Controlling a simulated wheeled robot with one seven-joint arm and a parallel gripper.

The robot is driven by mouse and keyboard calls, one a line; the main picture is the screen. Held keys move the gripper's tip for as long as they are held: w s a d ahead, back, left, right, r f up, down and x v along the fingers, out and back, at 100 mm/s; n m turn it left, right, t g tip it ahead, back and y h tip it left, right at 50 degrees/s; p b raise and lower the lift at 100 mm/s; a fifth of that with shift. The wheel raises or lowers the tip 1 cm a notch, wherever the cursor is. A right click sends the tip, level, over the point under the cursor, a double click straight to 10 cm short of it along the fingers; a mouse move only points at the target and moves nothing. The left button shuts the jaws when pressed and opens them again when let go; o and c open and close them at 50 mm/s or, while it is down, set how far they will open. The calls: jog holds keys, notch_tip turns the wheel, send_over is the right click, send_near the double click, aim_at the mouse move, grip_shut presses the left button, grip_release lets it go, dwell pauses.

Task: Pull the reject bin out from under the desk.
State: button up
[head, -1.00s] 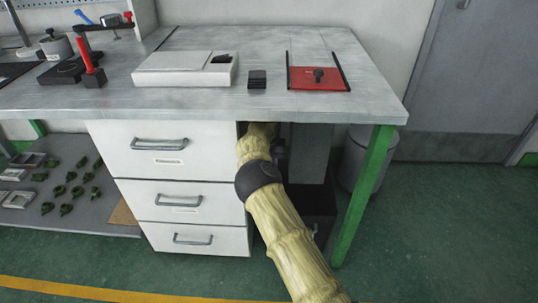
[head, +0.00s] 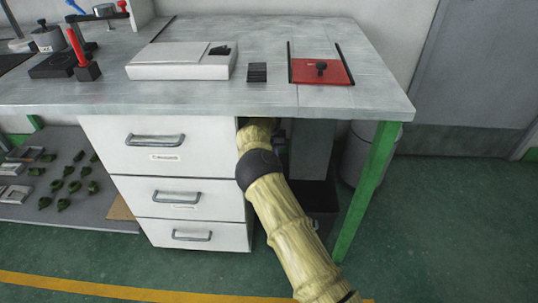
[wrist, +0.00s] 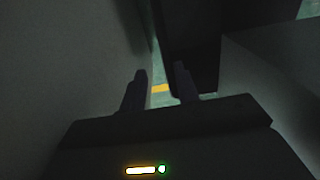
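The reject bin (head: 322,197) is a dark box on the floor under the desk (head: 230,100), right of the drawer unit. My arm covers its left part in the head view. My arm reaches under the desktop, so my gripper is hidden there. In the wrist view my gripper (wrist: 160,82) has its two fingers apart, with floor showing between them. A dark shape, seemingly the bin (wrist: 190,40), is beyond and above the right fingertip, overlapping it in the picture. The dim light hides whether they touch.
White drawers (head: 180,195) stand close left of my arm. The green desk leg (head: 367,190) is on the right, with a grey round bin (head: 356,155) behind it. A grey upright box (head: 311,148) is under the desk. The floor in front is clear.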

notch_tip(320, 180, down, 17)
jog(key=b, duration=0.8)
jog(key=shift+r+b, duration=0.15)
jog(key=shift+b, duration=0.2)
grip_shut()
jog(key=shift+a, duration=0.15)
dwell(0.7)
